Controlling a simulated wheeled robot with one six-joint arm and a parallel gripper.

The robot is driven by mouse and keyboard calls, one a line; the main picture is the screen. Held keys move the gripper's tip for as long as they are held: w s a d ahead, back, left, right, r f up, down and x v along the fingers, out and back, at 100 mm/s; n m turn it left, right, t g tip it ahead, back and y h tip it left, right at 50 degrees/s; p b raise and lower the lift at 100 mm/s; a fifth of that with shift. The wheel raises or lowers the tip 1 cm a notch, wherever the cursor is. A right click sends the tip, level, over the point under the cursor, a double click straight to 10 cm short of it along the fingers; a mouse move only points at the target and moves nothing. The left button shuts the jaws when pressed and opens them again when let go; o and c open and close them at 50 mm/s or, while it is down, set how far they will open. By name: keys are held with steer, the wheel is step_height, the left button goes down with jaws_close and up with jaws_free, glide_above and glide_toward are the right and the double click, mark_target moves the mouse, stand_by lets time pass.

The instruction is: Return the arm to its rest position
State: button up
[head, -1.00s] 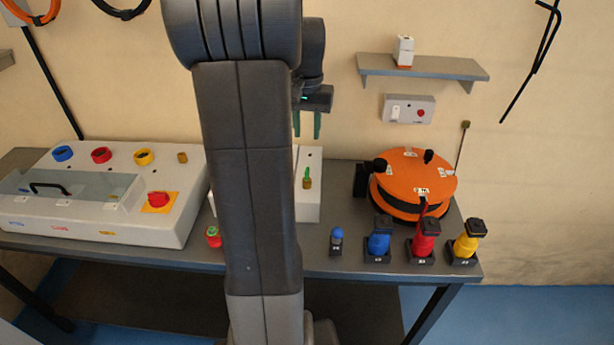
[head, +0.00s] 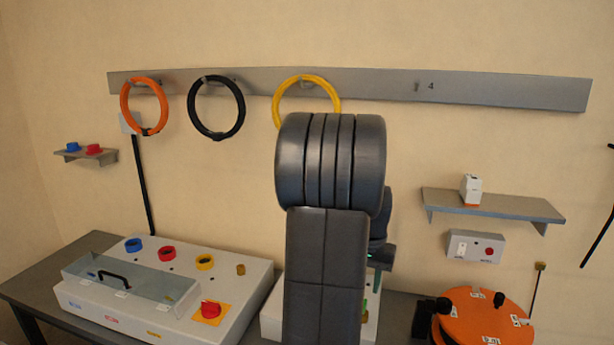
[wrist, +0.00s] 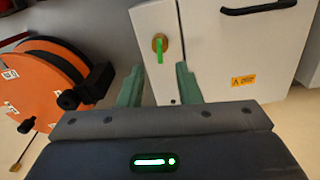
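My arm rises through the middle of the head view and hides part of the bench behind it. My gripper (wrist: 158,80) shows in the wrist view with its two green fingers apart and nothing between them. Beyond the fingertips is a pale box (wrist: 210,60) with a green key (wrist: 160,54) in a round brass lock. The fingers appear apart from the key. In the head view the gripper body shows beside my arm, and its fingers are mostly hidden.
An orange reel (head: 480,318) stands right of the pale box, and a sloped control console (head: 140,300) left. A wall shelf (head: 495,206) holds a small white device (head: 471,188). Orange (head: 123,108), black (head: 192,110) and yellow (head: 277,100) coils hang on a wall rail (head: 370,90).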

step_height(320, 180, down, 7)
steer(key=shift+r+p, duration=0.1)
steer(key=shift+p, duration=0.25)
steer(key=shift+w+n, duration=0.1)
steer(key=shift+n, duration=0.2)
steer(key=shift+r+n, duration=0.1)
steer(key=shift+n, duration=0.6)
